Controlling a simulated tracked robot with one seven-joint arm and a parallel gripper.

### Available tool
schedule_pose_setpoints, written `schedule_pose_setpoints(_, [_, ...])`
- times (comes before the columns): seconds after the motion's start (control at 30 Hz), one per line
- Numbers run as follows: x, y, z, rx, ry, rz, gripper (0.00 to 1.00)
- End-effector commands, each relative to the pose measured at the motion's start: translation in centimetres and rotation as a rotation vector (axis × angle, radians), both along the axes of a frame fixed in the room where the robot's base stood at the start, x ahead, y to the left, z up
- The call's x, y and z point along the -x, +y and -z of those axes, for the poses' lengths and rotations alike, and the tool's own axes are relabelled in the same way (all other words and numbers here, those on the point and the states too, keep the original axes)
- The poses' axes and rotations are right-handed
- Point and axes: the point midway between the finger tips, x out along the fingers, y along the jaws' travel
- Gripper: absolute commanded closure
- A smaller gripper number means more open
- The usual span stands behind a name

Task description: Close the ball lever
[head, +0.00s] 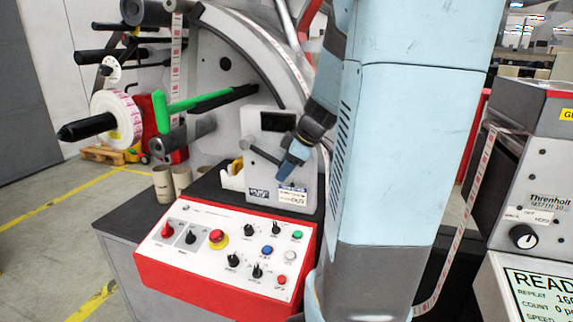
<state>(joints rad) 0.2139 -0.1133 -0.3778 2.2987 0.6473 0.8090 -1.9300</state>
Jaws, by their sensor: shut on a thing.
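The ball lever (264,154) is a dark grey rod on the pale machine housing (255,123), at the picture's centre. It slants from a round hub at its upper left down to the right, toward my fingertips. My gripper (288,169) is in front of this housing, pointing down and left. Its blue fingers are shut on the lever's lower right end, and no separate ball shows there. My blue arm hides the right part of the machine.
A red-edged control panel (222,250) with several knobs and buttons lies below the gripper. A green bar (195,102) and a label roll (117,121) stick out at left. Cardboard cores (163,184) stand beside the panel. Another machine (535,190) stands at right. Open floor is at left.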

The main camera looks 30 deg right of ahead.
Motion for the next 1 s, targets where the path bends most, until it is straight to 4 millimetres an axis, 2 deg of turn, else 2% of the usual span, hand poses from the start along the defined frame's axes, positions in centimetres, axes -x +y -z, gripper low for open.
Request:
schedule_pose_setpoints(0.57, [0.02, -0.22, 0.48, -0.012, -0.013, 0.007, 1.00])
schedule_pose_setpoints(0.6, [0.03, -0.21, 0.49, -0.013, -0.014, 0.007, 0.56])
schedule_pose_setpoints(0.8, [-0.02, -0.12, 0.38, -0.013, -0.016, 0.005, 0.37])
schedule_pose_setpoints(1.0, [-0.06, -0.07, 0.31, -0.014, -0.016, 0.004, 0.37])
